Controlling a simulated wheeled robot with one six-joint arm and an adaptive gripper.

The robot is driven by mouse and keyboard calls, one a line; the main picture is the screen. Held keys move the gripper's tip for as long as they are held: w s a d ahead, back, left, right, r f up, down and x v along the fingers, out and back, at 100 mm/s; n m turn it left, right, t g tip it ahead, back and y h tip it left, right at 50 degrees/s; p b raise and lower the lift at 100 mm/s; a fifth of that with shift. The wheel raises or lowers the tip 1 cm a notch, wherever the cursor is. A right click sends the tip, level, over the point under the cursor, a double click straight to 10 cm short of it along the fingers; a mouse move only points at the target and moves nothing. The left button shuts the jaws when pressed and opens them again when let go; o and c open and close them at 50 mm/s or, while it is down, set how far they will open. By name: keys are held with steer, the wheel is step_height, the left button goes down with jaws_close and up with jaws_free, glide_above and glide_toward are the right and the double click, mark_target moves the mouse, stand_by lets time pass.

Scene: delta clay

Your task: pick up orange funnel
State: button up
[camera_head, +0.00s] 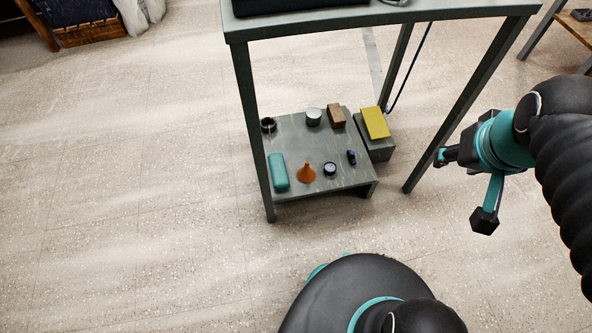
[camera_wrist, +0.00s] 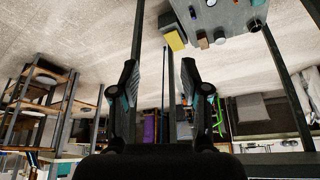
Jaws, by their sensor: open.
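The orange funnel (camera_head: 306,173) stands on the grey lower shelf (camera_head: 340,180) under the table, near the shelf's front edge, with its narrow end up. My gripper (camera_head: 462,187) is open and empty, to the right of the table and well apart from the funnel. In the wrist view my gripper (camera_wrist: 158,80) shows its two fingers spread with nothing between them. I cannot make out the funnel in the wrist view.
The table top (camera_head: 400,17) and its legs (camera_head: 254,130) frame the shelf. A yellow block (camera_head: 375,122) lies on a grey box (camera_head: 377,148) at right. The floor left is clear.

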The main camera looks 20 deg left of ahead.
steer(key=w+a+f+n+g+b, duration=0.1)
steer(key=w+a+f+n+g, duration=0.15)
steer(key=w+a+f, duration=0.25)
steer(key=n+g+h+b, duration=0.2)
steer(key=n+b, duration=0.2)
steer(key=n, duration=1.5)
glide_toward(307, 162)
steer(key=shift+m, duration=0.25)
steer(key=f, duration=0.2)
steer(key=d+f, duration=0.1)
steer(key=f, duration=0.2)
steer(key=shift+s+d+b, duration=0.15)
steer(key=shift+s+b, duration=0.05)
steer(key=shift+b, duration=0.2)
steer(key=shift+w+d+f+b, duration=0.1)
steer(key=shift+w+f+b, duration=0.1)
steer(key=shift+f, duration=1.1)
steer(key=shift+w+d+f+b, duration=0.1)
steer(key=shift+w+f+b, duration=0.1)
steer(key=shift+f, duration=1.15)
jaws_close()
